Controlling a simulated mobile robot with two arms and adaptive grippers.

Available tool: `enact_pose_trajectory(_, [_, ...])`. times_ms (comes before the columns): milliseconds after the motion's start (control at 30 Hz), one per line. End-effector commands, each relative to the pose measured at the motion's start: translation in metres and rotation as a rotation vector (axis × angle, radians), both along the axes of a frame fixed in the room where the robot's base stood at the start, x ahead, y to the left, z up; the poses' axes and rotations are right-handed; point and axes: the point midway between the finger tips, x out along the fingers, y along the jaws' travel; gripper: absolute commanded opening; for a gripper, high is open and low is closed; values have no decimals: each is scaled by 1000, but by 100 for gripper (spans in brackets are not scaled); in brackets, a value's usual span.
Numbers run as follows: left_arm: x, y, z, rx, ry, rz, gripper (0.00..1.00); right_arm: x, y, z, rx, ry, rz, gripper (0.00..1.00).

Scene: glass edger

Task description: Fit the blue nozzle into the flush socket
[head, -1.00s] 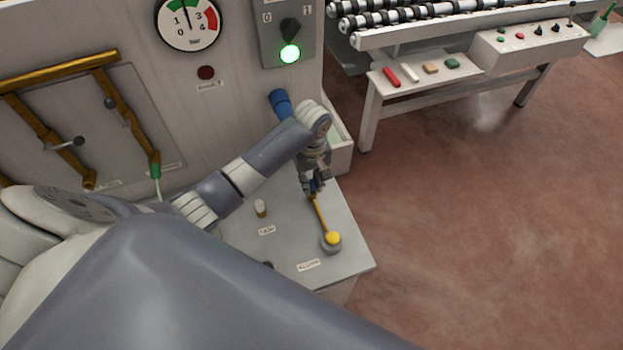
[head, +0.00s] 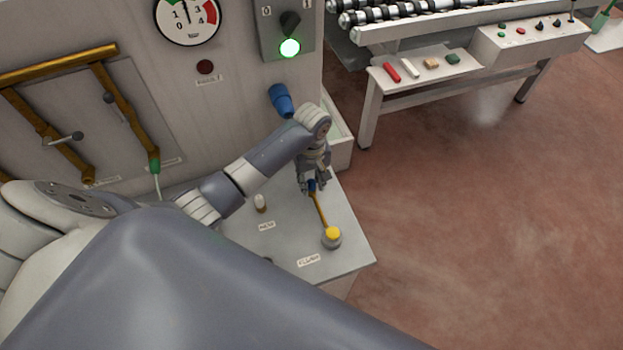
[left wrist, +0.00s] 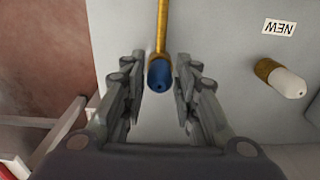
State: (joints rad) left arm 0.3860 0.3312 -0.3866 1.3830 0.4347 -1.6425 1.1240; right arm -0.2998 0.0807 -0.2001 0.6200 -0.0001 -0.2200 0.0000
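The blue nozzle (head: 312,186) is the blue tip of a thin brass tube (head: 320,210) on the grey bench top. In the left wrist view the blue nozzle (left wrist: 160,74) lies between the spread fingers of my left gripper (left wrist: 160,88), with a gap on both sides. My left gripper (head: 314,184) is open in the head view too. The tube's far end meets a round grey base with a yellow cap (head: 332,234). A dark hole (head: 267,260) shows partly behind my arm. A label (head: 308,260), seemingly "FLUSH", lies between hole and cap. My right gripper is not visible.
A white-tipped brass nozzle (head: 260,203) stands by the "NEW" label (head: 267,226). A blue cylinder (head: 282,100) juts from the machine wall above my left arm. The floor right of the bench is clear.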

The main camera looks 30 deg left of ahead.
Motion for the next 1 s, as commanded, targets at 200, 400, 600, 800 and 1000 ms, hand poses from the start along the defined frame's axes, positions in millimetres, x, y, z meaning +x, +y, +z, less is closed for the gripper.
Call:
enact_pose_trajectory(200, [0, 0, 0, 0, 0, 0, 42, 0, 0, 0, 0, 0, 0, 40])
enact_pose_trajectory(400, [1, 0, 4, 0, -1, 0, 42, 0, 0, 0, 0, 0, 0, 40])
enact_pose_trajectory(600, [1, 0, 34, 0, -4, 0, 42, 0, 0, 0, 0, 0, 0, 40])
enact_pose_trajectory(800, [2, 0, 78, -1, -4, -1, 42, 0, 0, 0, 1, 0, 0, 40])
enact_pose_trajectory(1000, [1, 0, 109, -1, -2, 0, 42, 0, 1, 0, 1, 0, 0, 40])
